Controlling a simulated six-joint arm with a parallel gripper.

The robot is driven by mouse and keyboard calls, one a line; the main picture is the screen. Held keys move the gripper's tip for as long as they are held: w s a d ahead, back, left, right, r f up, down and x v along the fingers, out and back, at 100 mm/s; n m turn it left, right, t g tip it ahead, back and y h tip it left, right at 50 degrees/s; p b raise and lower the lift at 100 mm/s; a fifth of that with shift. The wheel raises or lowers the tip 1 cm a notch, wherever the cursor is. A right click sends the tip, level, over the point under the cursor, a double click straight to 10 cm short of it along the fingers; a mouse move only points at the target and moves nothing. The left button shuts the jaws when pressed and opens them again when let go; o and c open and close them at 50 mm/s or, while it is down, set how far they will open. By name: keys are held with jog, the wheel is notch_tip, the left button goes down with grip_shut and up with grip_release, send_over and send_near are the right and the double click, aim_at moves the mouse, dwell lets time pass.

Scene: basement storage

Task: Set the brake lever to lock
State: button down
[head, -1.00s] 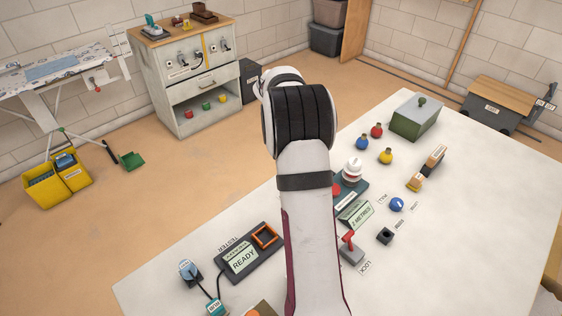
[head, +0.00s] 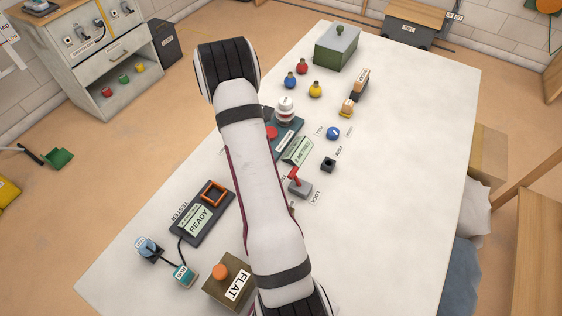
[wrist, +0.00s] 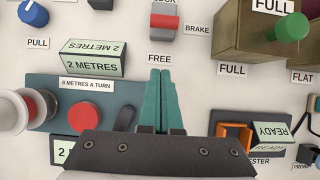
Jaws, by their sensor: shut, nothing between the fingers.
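The brake lever (wrist: 164,22) is at the top of the wrist view, a red handle on a grey base between the LOCK and FREE labels (wrist: 159,58). In the head view the red handle (head: 294,175) leans away from the LOCK label (head: 314,197), toward the free side. My gripper (wrist: 160,72) is shut and empty. Its teal fingertips appear just below the FREE label in the wrist view, apart from the lever. In the head view my arm hides the gripper.
A blue PULL knob (wrist: 33,13) and a 2 METRES sign (wrist: 93,58) lie left of the lever in the wrist view. A teal panel with a red button (wrist: 82,117) is lower left. A brown box with a green knob (wrist: 290,27) stands to the right.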

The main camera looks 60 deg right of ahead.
aim_at(296, 176)
jog(key=shift+s+r, duration=0.15)
jog(key=shift+s, duration=2)
jog(key=shift+s+r+t, duration=0.2)
jog(key=shift+t, duration=0.2)
jog(key=shift+s+r+t, duration=0.2)
jog(key=shift+s+t, duration=0.1)
jog(key=shift+t, duration=0.1)
jog(key=shift+s+r+t, duration=0.25)
jog(key=shift+s+t, duration=0.25)
jog(key=shift+t, duration=0.2)
jog(key=s+t, duration=0.2)
jog(key=t, duration=0.1)
jog(key=shift+s+r, duration=0.3)
jog(key=shift+r, duration=0.1)
jog(key=shift+s, duration=1.55)
jog(key=shift+s+f, duration=0.15)
